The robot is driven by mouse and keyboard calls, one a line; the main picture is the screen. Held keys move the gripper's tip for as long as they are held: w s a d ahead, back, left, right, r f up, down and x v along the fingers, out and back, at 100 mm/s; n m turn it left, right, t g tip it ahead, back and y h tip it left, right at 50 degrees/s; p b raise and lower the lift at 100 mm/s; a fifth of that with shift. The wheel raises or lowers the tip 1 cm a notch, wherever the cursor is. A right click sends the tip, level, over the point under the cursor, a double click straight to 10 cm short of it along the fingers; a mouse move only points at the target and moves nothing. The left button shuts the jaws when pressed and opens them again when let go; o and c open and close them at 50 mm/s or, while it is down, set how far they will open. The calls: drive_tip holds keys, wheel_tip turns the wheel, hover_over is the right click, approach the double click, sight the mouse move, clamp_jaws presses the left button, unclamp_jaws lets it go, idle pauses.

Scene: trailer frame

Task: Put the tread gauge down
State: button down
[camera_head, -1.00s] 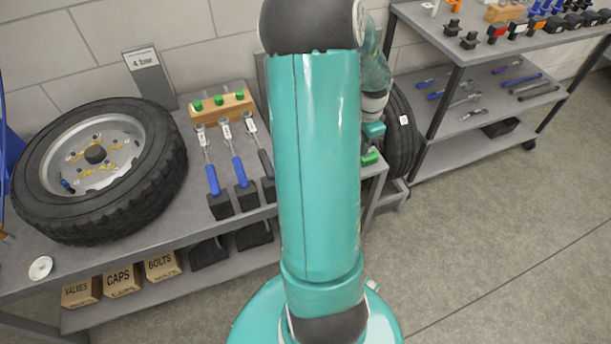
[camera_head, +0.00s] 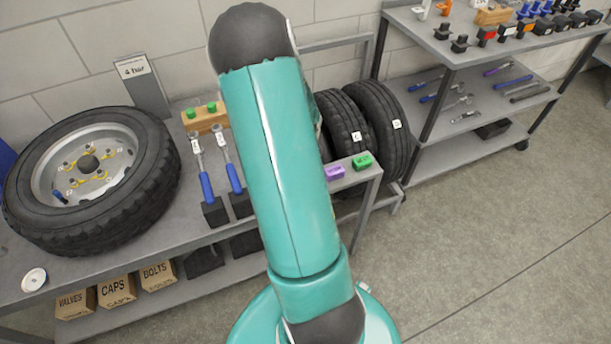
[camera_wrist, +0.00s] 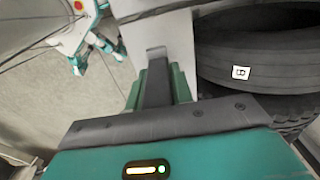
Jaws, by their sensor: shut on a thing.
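In the wrist view my gripper (camera_wrist: 158,88) is shut, its green fingers on either side of a narrow dark grey piece (camera_wrist: 157,84) with a small lip at its far end. I take this piece for the tread gauge; only part of it shows. A pale grey surface (camera_wrist: 170,40) lies beyond the fingertips; I cannot tell whether the piece touches it. In the head view my raised arm hides the gripper and the held piece. A purple block (camera_head: 335,172) and a green block (camera_head: 362,162) sit at the bench's right end.
The bench (camera_head: 120,232) carries a tyre on its rim (camera_head: 160,180) and blue-handled tools (camera_head: 207,187). Upright tyres (camera_head: 385,120) stand behind its right end. In the wrist view a tyre marked B (camera_wrist: 275,60) is close right. A shelf unit (camera_head: 450,150) stands right; floor in front is clear.

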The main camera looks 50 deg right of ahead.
drive_tip(key=shift+f, duration=1.45)
drive_tip(key=shift+f, duration=0.1)
drive_tip(key=c, duration=1.2)
unclamp_jaws()
drive_tip(key=shift+c, duration=0.2)
